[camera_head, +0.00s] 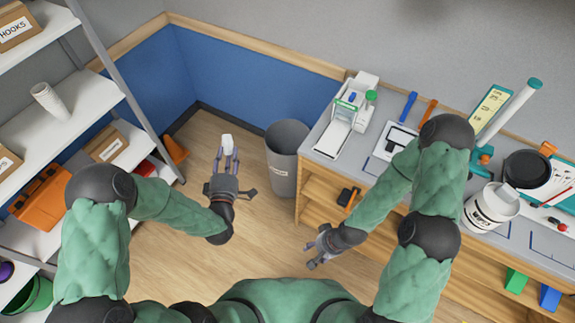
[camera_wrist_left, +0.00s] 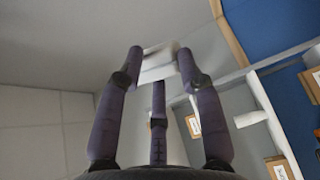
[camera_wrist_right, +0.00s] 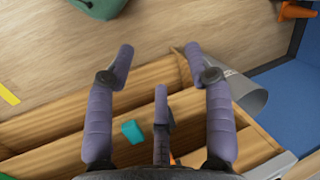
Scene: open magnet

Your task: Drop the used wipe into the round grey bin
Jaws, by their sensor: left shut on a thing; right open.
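The used wipe (camera_head: 227,142) is a small white piece held at the fingertips of my left gripper (camera_head: 226,160). It also shows in the left wrist view (camera_wrist_left: 158,62), pinched between the purple fingers. The round grey bin (camera_head: 286,152) stands on the floor against the left end of the workbench, to the right of my left gripper and apart from it. Its inside floor is hidden. In the right wrist view the bin (camera_wrist_right: 245,95) shows beyond the fingers. My right gripper (camera_head: 314,250) is open and empty, low in front of the bench.
The workbench (camera_head: 325,141) carries a white dispenser box, tools and a white bucket (camera_head: 490,207). Shelves (camera_head: 80,125) with boxes stand at the left. An orange cone (camera_head: 174,150) is on the floor near the blue wall panels.

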